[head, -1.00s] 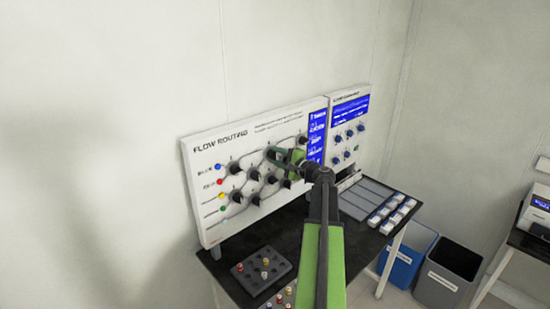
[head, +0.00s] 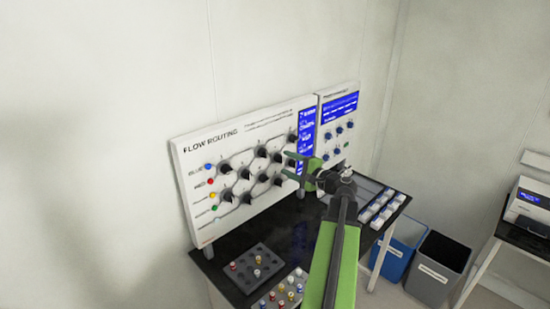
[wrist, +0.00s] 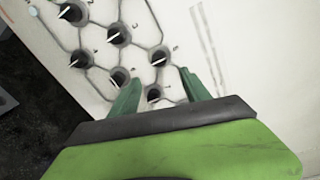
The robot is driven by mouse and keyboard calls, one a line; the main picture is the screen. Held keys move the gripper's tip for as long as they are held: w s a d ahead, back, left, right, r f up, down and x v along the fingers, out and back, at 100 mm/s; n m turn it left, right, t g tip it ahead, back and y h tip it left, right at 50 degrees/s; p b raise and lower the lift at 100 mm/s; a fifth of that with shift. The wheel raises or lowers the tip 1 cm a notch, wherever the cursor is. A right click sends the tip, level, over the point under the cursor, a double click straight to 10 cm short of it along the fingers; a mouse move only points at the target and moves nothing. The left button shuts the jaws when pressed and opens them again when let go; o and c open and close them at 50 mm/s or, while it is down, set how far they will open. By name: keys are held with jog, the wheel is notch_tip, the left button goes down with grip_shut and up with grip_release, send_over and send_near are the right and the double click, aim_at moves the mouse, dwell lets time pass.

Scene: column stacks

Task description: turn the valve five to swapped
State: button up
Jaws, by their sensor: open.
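The white flow routing panel (head: 245,133) stands upright at the back of the black table. It carries several black valve knobs with white pointers, joined by grey lines. Their small labels are too blurred to tell which is valve five. My gripper (head: 287,164) is open and empty in front of the panel's right part, hiding some of it. In the wrist view my gripper (wrist: 160,80) has its green fingers spread. One knob (wrist: 153,95) shows between them and another knob (wrist: 160,57) lies just beyond the tips. A knob (wrist: 120,77) is partly hidden by the left finger.
A second panel (head: 338,125) with a blue screen and blue knobs stands at the right. Grey racks (head: 257,268) with small capped vials lie at the table's front. White blocks (head: 383,206) sit at the right. Blue and black bins stand on the floor.

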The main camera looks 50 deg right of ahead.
jog(key=s, duration=0.5)
jog(key=shift+a+r, duration=0.15)
jog(key=w+a+f+n+g+y+b, duration=0.25)
jog(key=w+a+f, duration=0.3)
jog(key=a, duration=0.35)
jog(key=w+a+f+n+g+y+b, duration=0.1)
jog(key=w+a+f+n+g+y, duration=0.2)
jog(key=a+f, duration=0.45)
jog(key=w+a+f+n+g+y+b, duration=0.15)
jog(key=w+a+f+n, duration=0.35)
jog(key=a, duration=0.6)
jog(key=s+a+f+n+g+h+b, duration=0.1)
jog(key=a+f+n+g+h+b, duration=0.1)
jog(key=a+f, duration=0.3)
jog(key=s+a+f+n+g+h+b, duration=0.2)
jog(key=a+f+n+g+b, duration=0.1)
jog(key=a, duration=1)
jog(key=s+a+f+n+g+h+b, duration=0.1)
jog(key=a+f+n+g+b, duration=0.1)
jog(key=a+f+n+g, duration=0.3)
jog(key=a+f+n, duration=0.1)
jog(key=a+f, duration=0.3)
jog(key=shift+s+a+h+b, duration=0.25)
jog(key=shift+a+h+b, duration=0.05)
jog(key=shift+a+h, duration=0.1)
jog(key=shift+d, duration=0.1)
